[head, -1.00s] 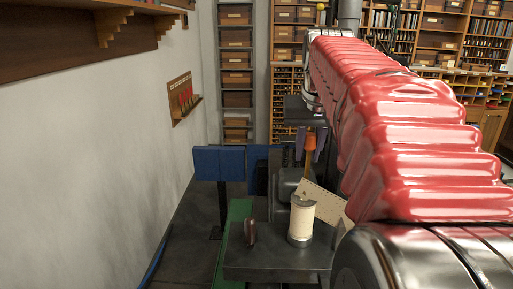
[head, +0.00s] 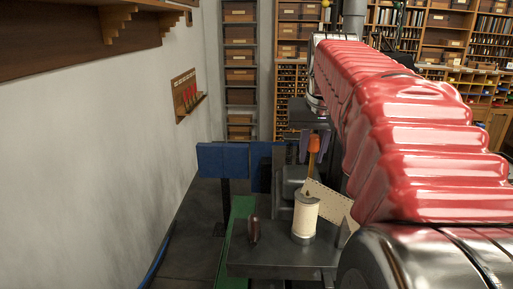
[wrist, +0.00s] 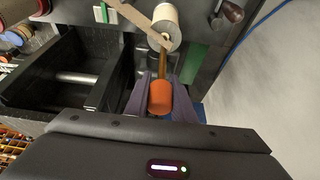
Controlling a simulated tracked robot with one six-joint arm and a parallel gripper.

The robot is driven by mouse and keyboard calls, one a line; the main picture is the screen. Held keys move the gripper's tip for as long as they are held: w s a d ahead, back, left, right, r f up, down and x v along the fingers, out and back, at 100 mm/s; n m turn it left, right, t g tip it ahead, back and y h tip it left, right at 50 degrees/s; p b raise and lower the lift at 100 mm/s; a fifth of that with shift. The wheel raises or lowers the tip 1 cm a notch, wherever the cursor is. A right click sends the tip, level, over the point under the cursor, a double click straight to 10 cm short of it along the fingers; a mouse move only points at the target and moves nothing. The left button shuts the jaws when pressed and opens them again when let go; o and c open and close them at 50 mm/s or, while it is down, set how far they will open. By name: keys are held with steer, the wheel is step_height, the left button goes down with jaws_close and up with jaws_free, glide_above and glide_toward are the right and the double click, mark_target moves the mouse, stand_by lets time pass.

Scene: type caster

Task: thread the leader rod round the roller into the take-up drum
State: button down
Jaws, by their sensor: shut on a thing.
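My gripper (wrist: 160,92) has purple fingers closed around the orange handle of the leader rod (wrist: 160,103). In the head view the orange handle (head: 313,146) stands upright between the fingers. The thin shaft runs from the handle toward the cream spool (wrist: 166,17), which also shows in the head view (head: 305,214). A pale perforated strip (head: 328,201) slants beside the spool; its upper end appears to meet the rod's lower end. In the wrist view a silver bar (wrist: 78,77), possibly the roller, lies in a dark open housing. I cannot make out the take-up drum for certain.
A brown crank handle (head: 254,230) stands left of the spool on a dark plate (head: 270,262). Blue panels (head: 222,160) stand behind, left of my gripper. The wall (head: 80,170) is at the left, with open floor before it.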

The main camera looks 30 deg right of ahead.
mark_target(310, 175)
steer(key=shift+f, duration=3.9)
steer(key=c, duration=1.4)
jaws_free()
steer(key=shift+c, duration=0.2)
steer(key=shift+r, duration=2.95)
